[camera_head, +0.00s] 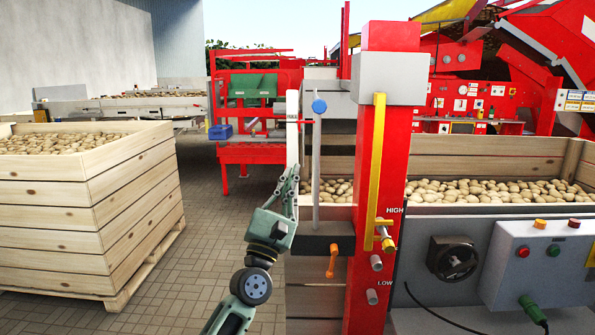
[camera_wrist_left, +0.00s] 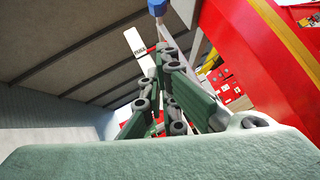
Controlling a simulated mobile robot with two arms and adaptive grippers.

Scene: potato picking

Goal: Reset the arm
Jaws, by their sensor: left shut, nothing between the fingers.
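My left arm comes up from the bottom of the head view. Its green-grey gripper (camera_head: 289,183) points upward, shut and empty, just left of the red post (camera_head: 366,210). In the left wrist view the gripper (camera_wrist_left: 158,75) shows close up with its fingers together. A grey rod with a blue knob (camera_head: 319,106) stands close to the right of the fingertips; the blue knob also shows in the left wrist view (camera_wrist_left: 157,7). I cannot tell whether the gripper touches the rod. My right gripper is not in view.
A control box (camera_head: 540,265) stands at right. A wooden crate of potatoes (camera_head: 90,215) stands at left; paved floor between is clear.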

